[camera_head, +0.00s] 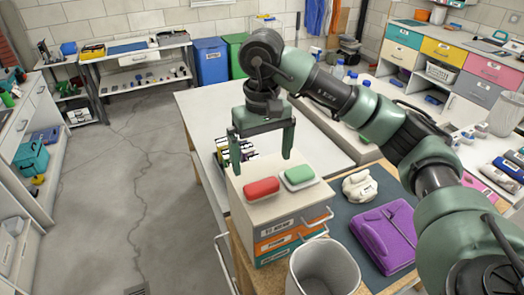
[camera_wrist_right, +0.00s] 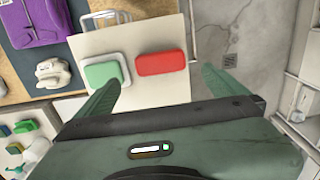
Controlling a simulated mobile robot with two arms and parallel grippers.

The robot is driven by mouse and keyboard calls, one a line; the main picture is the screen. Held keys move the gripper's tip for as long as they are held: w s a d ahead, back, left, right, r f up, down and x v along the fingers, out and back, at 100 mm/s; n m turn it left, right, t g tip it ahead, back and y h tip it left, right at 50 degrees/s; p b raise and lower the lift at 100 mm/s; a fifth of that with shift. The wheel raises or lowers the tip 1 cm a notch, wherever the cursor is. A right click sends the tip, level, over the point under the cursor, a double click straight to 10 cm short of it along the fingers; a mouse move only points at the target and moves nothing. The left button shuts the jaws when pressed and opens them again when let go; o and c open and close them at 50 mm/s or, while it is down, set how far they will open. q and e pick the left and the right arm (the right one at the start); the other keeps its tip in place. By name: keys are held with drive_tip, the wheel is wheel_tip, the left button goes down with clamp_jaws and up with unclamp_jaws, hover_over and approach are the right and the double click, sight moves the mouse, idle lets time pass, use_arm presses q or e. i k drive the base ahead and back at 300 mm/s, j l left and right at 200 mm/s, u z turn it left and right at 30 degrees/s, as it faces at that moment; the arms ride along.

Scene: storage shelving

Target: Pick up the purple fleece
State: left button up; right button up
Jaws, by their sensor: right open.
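The purple fleece (camera_head: 385,236) lies folded on a dark mat at the right of the work table in the head view. It also shows at the top left of the right wrist view (camera_wrist_right: 38,20). My right gripper (camera_head: 262,165) is open and empty, pointing down above a small drawer unit, left of and apart from the fleece. Its two green fingers also show in the right wrist view (camera_wrist_right: 160,85), with a red case and a green case below between them. My left gripper is not in view.
The drawer unit (camera_head: 270,211) carries the red case (camera_head: 261,189) and the green case (camera_head: 299,174). A grey bin (camera_head: 324,268) stands in front of it. A white lumpy object (camera_head: 359,186) lies on the dark mat (camera_head: 335,210) behind the fleece. Shelving with coloured drawers (camera_head: 445,51) stands back right.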

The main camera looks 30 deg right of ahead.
sight(391, 245)
drive_tip(key=k, duration=1.5)
